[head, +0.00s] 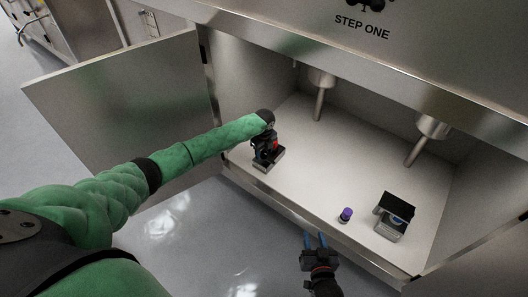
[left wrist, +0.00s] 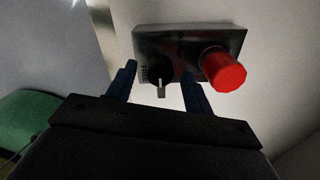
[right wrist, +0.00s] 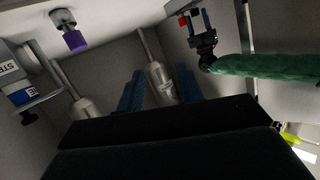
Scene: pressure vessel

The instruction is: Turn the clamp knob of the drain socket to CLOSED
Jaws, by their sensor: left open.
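The drain socket (left wrist: 190,45) is a dark metal block with a black clamp knob (left wrist: 158,70) and a red cap (left wrist: 224,72) beside it. The knob's pale pointer faces down in the left wrist view. My left gripper (left wrist: 163,88) is open, its blue fingers on either side of the knob; I cannot tell if they touch it. In the head view the socket (head: 262,166) is partly hidden by my left gripper (head: 266,148). My right gripper (head: 316,240) is open and empty outside the cabinet's front edge.
A small purple-capped piece (head: 346,214) and a block with a dark top (head: 396,212) stand on the cabinet floor (head: 320,165) at right. Two metal pipes (head: 319,100) (head: 420,145) hang from above. The open door (head: 120,105) is at left.

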